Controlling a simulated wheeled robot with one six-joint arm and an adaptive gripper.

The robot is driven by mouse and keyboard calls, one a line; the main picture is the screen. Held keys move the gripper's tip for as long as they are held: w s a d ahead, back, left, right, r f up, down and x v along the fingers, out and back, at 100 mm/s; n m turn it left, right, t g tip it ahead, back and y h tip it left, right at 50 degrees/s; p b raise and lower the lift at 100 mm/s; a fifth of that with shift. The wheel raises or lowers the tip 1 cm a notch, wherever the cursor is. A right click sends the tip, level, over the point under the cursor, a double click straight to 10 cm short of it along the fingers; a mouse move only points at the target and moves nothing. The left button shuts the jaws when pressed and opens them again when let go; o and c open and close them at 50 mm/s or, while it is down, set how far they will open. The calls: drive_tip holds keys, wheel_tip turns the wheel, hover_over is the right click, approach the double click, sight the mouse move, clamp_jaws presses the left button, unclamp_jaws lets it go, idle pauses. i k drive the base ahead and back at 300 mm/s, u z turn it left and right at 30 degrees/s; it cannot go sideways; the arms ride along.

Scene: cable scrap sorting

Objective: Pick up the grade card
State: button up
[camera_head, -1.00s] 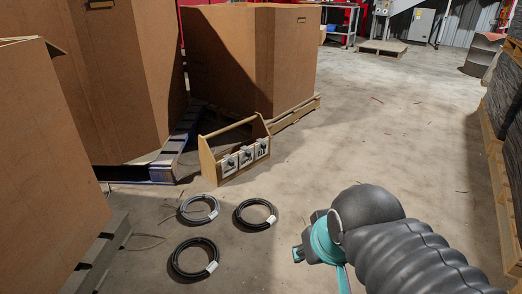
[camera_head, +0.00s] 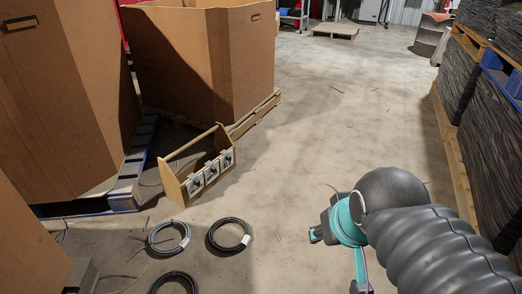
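I cannot make out a separate grade card for certain. A wooden tote (camera_head: 173,186) with a handle stands on the floor left of centre, with several small grey square plates (camera_head: 211,172) with dark fittings along its side. Cable coils lie in front of it: a grey one (camera_head: 155,243), a black one (camera_head: 210,240) and another black one (camera_head: 155,284), cut by the lower edge. White tags show on the upper two. My gripper (camera_head: 338,245), dark grey and teal, is at lower right, apart from the tote and coils. Its fingertips are not clear, so its opening is unclear.
Large cardboard boxes (camera_head: 203,60) on pallets (camera_head: 255,114) fill the left side. Tall dark stacks (camera_head: 480,135) on wooden pallets line the right. The concrete floor (camera_head: 320,130) between is open, with a few thin wire scraps. Shelving and a low pallet (camera_head: 335,31) stand far back.

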sight(227, 161)
drive_tip(key=z, duration=0.8)
drive_tip(key=i, duration=1.75)
drive_tip(key=u, duration=0.25)
drive_tip(key=i, duration=1.2)
drive_tip(key=u, duration=1.1)
drive_tip(key=i, duration=0.4)
drive_tip(key=u, duration=0.4)
